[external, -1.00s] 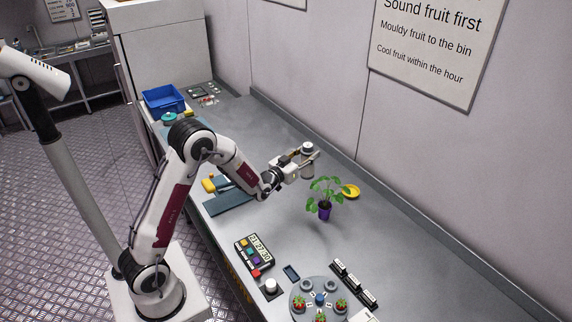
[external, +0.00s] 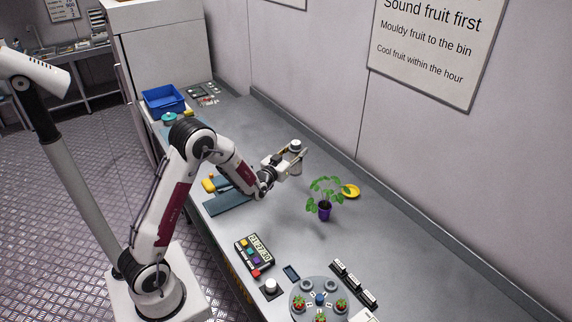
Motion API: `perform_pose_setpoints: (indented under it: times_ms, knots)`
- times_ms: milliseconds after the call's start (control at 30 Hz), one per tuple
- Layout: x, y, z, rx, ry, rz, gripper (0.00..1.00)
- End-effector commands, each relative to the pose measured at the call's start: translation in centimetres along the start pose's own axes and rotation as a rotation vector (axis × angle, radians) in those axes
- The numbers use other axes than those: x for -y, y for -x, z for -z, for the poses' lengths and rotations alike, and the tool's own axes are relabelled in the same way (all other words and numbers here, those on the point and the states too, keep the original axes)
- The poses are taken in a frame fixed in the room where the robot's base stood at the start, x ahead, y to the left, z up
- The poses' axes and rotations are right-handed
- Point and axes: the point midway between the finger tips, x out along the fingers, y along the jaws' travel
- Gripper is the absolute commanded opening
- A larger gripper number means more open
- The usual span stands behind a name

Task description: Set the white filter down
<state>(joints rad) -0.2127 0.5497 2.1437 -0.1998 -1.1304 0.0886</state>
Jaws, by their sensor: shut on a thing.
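My gripper (external: 295,157) is near the middle of the external view, over the far part of the grey counter, left of the potted plant. It is shut on the white filter (external: 296,146), a small light cylinder with a dark band near its top. The filter looks upright between the fingers. Whether its underside touches the counter or hangs above it I cannot tell.
A plant in a purple pot (external: 324,210) stands right of my gripper, with a yellow dish (external: 350,191) behind it. A blue-grey mat (external: 229,203) lies to the left. A blue bin (external: 163,100) is at the far left. The counter (external: 400,250) is clear at right.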

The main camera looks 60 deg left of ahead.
Motion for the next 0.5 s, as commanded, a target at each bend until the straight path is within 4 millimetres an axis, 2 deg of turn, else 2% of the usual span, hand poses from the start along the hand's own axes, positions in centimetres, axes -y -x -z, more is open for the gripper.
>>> perform_pose_setpoints:
  times_ms: [300,500]
  knots:
    - [0.0,0.0,-3.8,0.003,-0.001,0.000,0.16]
    - [0.0,0.0,-5.1,0.001,0.000,0.000,0.16]
